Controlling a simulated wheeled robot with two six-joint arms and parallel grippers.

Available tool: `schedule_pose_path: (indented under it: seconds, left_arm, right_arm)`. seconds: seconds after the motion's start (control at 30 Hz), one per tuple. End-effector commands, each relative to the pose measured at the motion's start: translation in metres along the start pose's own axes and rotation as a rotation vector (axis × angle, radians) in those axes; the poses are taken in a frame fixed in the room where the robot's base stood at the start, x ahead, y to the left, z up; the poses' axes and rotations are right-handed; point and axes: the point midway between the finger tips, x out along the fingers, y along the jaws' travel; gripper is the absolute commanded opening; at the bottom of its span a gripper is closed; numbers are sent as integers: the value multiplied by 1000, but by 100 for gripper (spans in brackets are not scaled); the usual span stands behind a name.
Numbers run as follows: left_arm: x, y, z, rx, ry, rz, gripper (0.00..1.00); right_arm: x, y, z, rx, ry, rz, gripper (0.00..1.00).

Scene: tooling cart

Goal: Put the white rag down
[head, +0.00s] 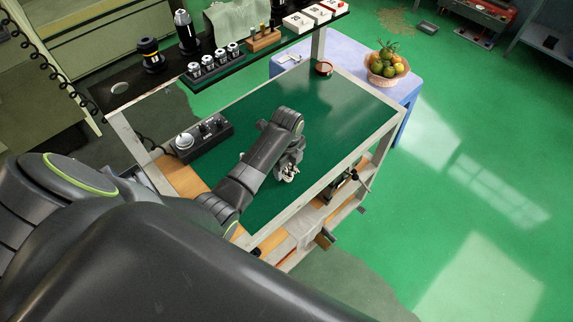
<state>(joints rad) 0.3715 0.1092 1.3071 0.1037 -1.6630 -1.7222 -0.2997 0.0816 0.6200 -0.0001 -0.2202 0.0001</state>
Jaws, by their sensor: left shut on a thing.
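My left gripper (288,172) is low over the green top of the tooling cart (335,110), near its front right edge. It is shut on a small whitish bit that looks like the white rag (291,174). Most of the rag is hidden by the gripper and wrist. I cannot tell whether the rag touches the cart top. My right gripper is not in view.
A black control box (200,138) stands at the cart's left side. A small reddish-brown round dish (323,68) sits at the far corner. A raised shelf (215,72) holds tool holders and white boxes. A fruit basket (386,68) stands on a bluish table behind.

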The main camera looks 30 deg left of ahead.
Motion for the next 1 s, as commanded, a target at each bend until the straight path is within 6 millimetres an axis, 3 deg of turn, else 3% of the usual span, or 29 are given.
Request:
schedule_pose_path:
  seconds: [0.9,0.93,1.0]
  left_arm:
    - [10,0,0,0,0,0,40]
    - [10,0,0,0,0,0,60]
    - [10,0,0,0,0,0,69]
  right_arm:
    - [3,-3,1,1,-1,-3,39]
    - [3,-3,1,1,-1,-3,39]
    - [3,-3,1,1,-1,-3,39]
